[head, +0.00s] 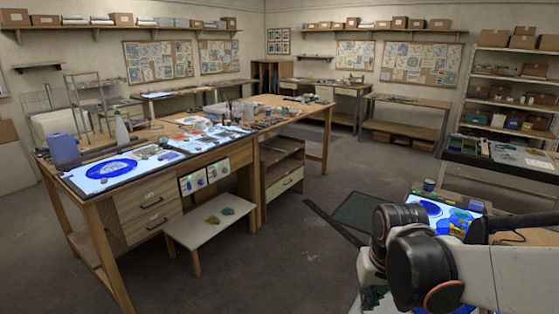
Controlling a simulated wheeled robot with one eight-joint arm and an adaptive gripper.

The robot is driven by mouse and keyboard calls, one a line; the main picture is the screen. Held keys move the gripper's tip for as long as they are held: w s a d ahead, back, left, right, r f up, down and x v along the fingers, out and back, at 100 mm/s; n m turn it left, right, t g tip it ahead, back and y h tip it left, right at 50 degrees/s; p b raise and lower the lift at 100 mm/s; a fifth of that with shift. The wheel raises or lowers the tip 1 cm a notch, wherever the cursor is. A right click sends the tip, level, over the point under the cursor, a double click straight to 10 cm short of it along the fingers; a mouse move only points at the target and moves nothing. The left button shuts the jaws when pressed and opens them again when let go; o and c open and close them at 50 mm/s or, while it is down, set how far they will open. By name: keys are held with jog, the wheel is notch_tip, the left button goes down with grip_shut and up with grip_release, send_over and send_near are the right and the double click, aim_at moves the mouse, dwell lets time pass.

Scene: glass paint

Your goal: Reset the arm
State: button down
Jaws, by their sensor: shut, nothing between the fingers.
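My arm (487,272) reaches in from the right edge at the lower right. It is pale with dark, rounded joints, and it is bent near the lower right of the picture. I cannot make out my gripper's fingers; no fingertips show in the head view. Nothing is seen held by the arm. A lit panel with blue and yellow glass work (437,212) lies just behind the arm and is partly hidden by it.
A long wooden workbench (92,203) with lit blue panels, bottles and tools stands at the left. A low white stool (205,232) with coloured pieces stands before it. A dark cart (500,160) and stocked shelves are at the right. The middle floor (290,245) is clear.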

jog(key=s+r+t+b, duration=0.2)
jog(key=s+r+t, duration=0.2)
jog(key=s, duration=0.6)
jog(key=shift+s+r+n+t, duration=0.3)
jog(key=shift+s+r+n, duration=0.1)
jog(key=shift+r, duration=0.3)
